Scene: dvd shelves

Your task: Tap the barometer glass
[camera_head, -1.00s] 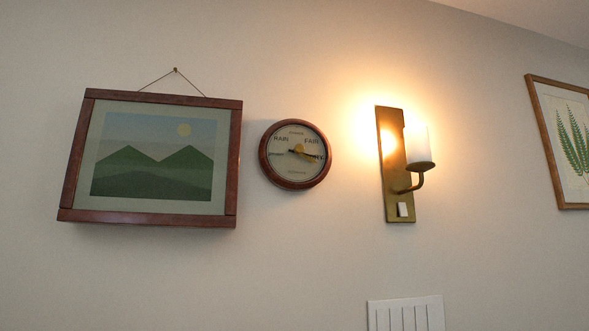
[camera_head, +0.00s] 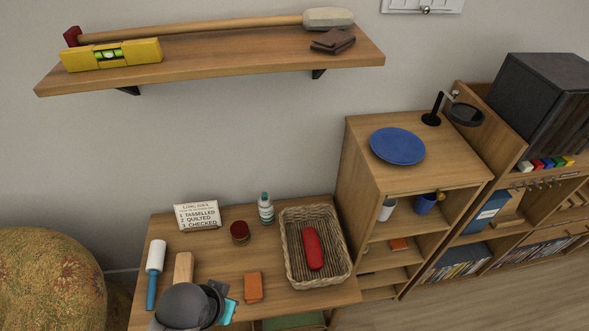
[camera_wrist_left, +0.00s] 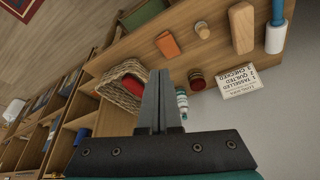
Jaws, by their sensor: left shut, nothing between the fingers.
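The barometer is in neither current view. My left gripper (camera_wrist_left: 160,76) shows in the left wrist view with its two dark fingers together and nothing between them. It points over the low wooden table, with the wicker basket and a jar behind its fingers in the picture. In the head view, grey rounded parts at the bottom left look like my left arm, but its fingertips cannot be made out there. My right gripper is in neither view.
A wall shelf (camera_head: 215,54) holds a yellow level (camera_head: 110,54) and a long-handled mallet (camera_head: 328,19). The table bears a wicker basket (camera_head: 340,262), a sign (camera_head: 197,216), a bottle (camera_head: 266,210) and an orange box (camera_head: 253,287). A cabinet with a blue plate (camera_head: 397,146) stands right.

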